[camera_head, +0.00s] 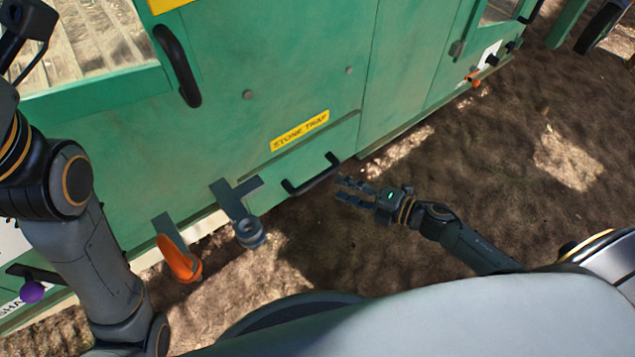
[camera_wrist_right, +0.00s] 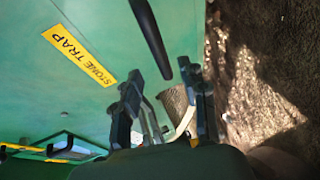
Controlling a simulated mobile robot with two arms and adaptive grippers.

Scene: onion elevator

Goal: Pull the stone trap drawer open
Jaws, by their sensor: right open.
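The stone trap drawer (camera_head: 302,164) is a low green panel in the machine's side, under the yellow STONE TRAP label (camera_head: 300,131). It looks flush with the side. Its black bar handle (camera_head: 312,181) is at the lower edge. My right gripper (camera_head: 343,190) is open and empty, just right of the handle and apart from it. In the right wrist view, the label (camera_wrist_right: 78,56) is at left, and a black bar, apparently the handle (camera_wrist_right: 150,38), points down toward the space between the open fingers (camera_wrist_right: 165,95). At the upper left, a dark part of my left arm shows; its fingers cannot be made out.
A grey bracket with a ring (camera_head: 249,232) and an orange hook (camera_head: 180,260) stick out left of the drawer. A purple knob (camera_head: 32,291) is at far left. Another black handle (camera_head: 178,66) is higher up. Bare soil (camera_head: 510,180) lies open to the right.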

